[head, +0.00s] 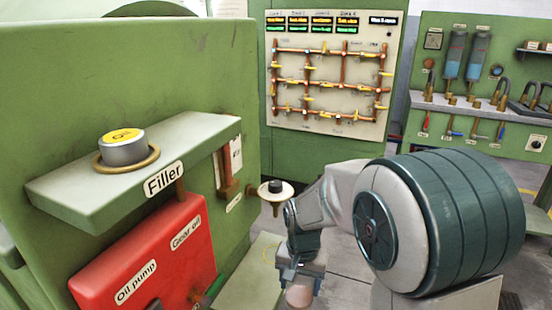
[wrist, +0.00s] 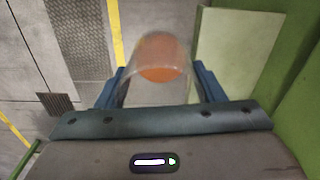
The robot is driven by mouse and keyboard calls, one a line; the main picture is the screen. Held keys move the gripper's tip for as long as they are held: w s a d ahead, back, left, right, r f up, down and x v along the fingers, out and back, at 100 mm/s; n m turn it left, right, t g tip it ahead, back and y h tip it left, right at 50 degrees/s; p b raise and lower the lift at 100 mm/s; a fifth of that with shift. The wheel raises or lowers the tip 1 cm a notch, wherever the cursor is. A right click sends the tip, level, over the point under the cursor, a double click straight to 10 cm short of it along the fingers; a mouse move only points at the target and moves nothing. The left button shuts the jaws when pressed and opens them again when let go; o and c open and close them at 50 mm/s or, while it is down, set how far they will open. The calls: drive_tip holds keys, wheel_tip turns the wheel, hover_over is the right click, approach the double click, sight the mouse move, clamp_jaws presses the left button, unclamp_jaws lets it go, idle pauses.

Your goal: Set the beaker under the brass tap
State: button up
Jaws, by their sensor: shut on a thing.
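My gripper (head: 301,272) is at the lower middle of the head view, pointing down. It is shut on a clear beaker (head: 299,294), which looks pinkish there. In the wrist view the beaker (wrist: 161,58) sits between the two blue fingers, with orange showing inside it; I cannot tell whether this is liquid or the base. A small brass-coloured fitting (head: 196,297), probably the tap, shows at the lower right of the red oil pump box (head: 150,262). The beaker is apart from it, to its right.
A green ledge (head: 250,275) lies between the red box and my gripper; it also shows in the wrist view (wrist: 235,50). A green shelf labelled Filler (head: 75,190) overhangs the box. Floor (head: 345,260) is open behind.

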drive_tip(key=w+d+n+p, duration=0.3)
drive_tip(key=w+d+p, duration=0.2)
drive_tip(key=d+p, duration=0.4)
drive_tip(key=p, duration=0.3)
drive_tip(key=shift+d+f+p, duration=0.15)
drive_tip(key=shift+f+p, duration=0.2)
drive_tip(key=shift+f, duration=0.05)
drive_tip(key=shift+f, duration=0.1)
